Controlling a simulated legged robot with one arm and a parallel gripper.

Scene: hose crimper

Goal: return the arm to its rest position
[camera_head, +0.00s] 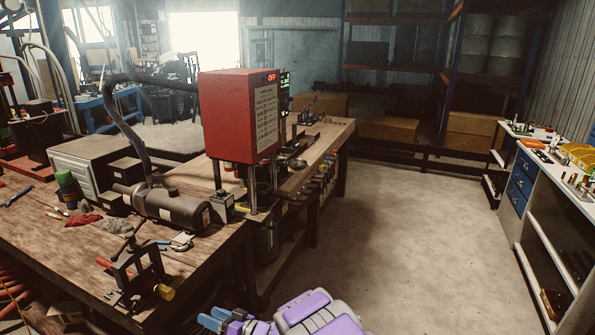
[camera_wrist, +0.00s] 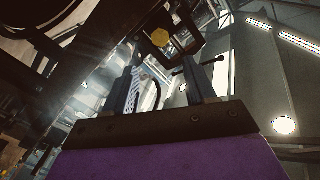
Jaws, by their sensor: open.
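My gripper (camera_head: 222,321) shows at the bottom edge of the head view, beside and below the front edge of the wooden workbench (camera_head: 60,235). Its blue fingers point left, and part of my purple and white arm shows to their right. In the wrist view my gripper (camera_wrist: 165,82) is open, with two upright fingers apart and nothing between them. The wrist camera looks upward past the fingers. A yellow handle end (camera_wrist: 160,37) shows beyond the fingertips; I cannot tell the distance.
A vise-like tool (camera_head: 135,270) with a yellow handle end stands at the bench's near corner, close to my gripper. The red crimper (camera_head: 238,115) reads OFF. The floor (camera_head: 430,245) is clear to the right, up to a white cabinet (camera_head: 545,225) with blue drawers.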

